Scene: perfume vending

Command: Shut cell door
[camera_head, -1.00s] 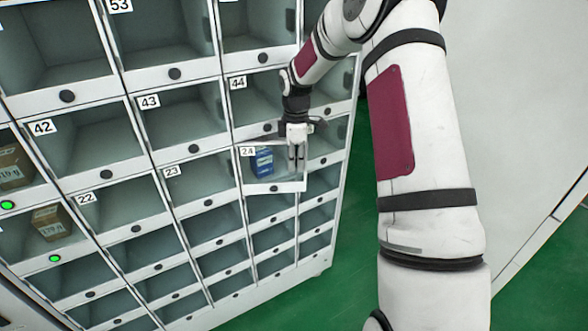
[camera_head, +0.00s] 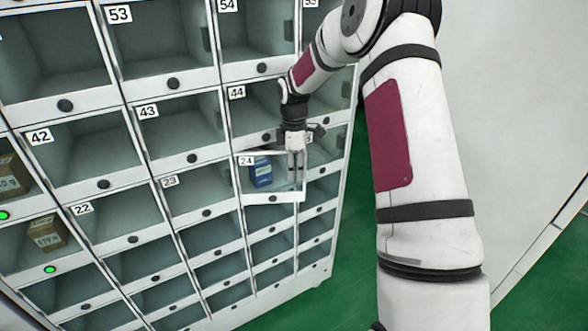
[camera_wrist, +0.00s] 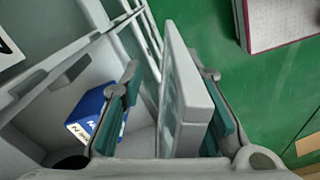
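The door of cell 24 (camera_head: 273,198) is a clear panel in a light frame, standing open from the locker front. In the wrist view the door (camera_wrist: 186,90) is seen nearly edge-on, between the two fingers. My gripper (camera_head: 297,172) is at the door's right side in the head view. In the wrist view my gripper (camera_wrist: 168,112) is open, one finger on each side of the door. The right finger is close to the door, and contact is unclear; a gap shows to the left finger. A blue box (camera_head: 261,172) stands inside cell 24 and also shows in the wrist view (camera_wrist: 88,115).
The locker (camera_head: 206,212) has rows of numbered cells with dark round knobs. Brown boxes (camera_head: 48,232) sit in cells at the left, beside green lights. Green floor (camera_head: 350,250) lies open right of the locker. A pale wall or panel (camera_head: 520,110) stands at the right.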

